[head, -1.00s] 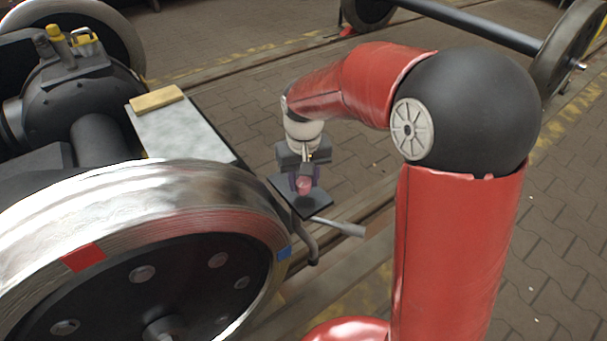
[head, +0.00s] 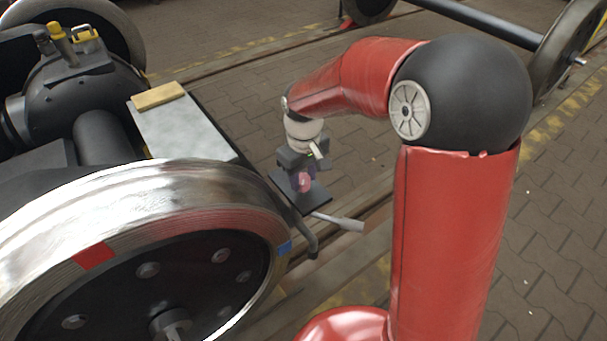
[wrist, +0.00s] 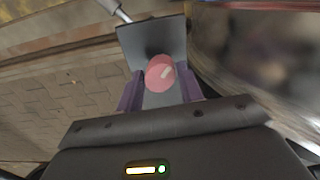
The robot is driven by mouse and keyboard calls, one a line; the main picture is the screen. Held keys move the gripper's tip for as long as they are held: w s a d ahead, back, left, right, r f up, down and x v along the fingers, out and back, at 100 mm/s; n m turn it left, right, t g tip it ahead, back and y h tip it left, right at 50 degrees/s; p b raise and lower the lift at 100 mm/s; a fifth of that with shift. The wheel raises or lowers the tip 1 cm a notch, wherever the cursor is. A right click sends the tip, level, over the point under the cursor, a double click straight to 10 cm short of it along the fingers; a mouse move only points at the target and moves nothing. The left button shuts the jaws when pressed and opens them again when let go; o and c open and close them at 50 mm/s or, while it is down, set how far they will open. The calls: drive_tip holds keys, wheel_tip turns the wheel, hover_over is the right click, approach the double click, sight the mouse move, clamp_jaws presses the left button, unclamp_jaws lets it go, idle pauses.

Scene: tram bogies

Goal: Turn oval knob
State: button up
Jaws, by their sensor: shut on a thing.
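The oval knob (head: 304,183) is pinkish red and sits on a small dark plate (head: 318,198) beside the big wheel. In the wrist view the knob (wrist: 160,73) shows as a pink disc with a short pale mark, in front of the grey plate (wrist: 133,37). My gripper (head: 302,180) points down at the plate, and its purple fingers are shut on the knob from both sides. The fingers also show in the wrist view (wrist: 160,90). The knob's lower part is hidden.
A large steel wheel (head: 110,205) with red and blue marks stands close left of the plate. A grey lever (head: 340,222) sticks out below the plate. A wooden block (head: 158,96) lies on a pale panel (head: 185,130). Open paving lies behind.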

sight(304, 179)
drive_tip(key=o, duration=1)
drive_tip(key=shift+r+p, duration=0.7)
drive_tip(key=shift+r, duration=3.2)
drive_tip(key=shift+r, duration=0.1)
drive_tip(key=s+d+r+m+t+p, duration=0.2)
drive_tip(key=s+d+r, duration=0.4)
drive_tip(key=s, duration=0.4)
drive_tip(key=s+d+r+m+t+p, duration=0.2)
drive_tip(key=s+d+r+m, duration=0.3)
drive_tip(key=s, duration=0.5)
drive_tip(key=shift+d+r+m+t+p, duration=0.35)
drive_tip(key=shift+d+t, duration=0.45)
drive_tip(key=shift+d, duration=0.4)
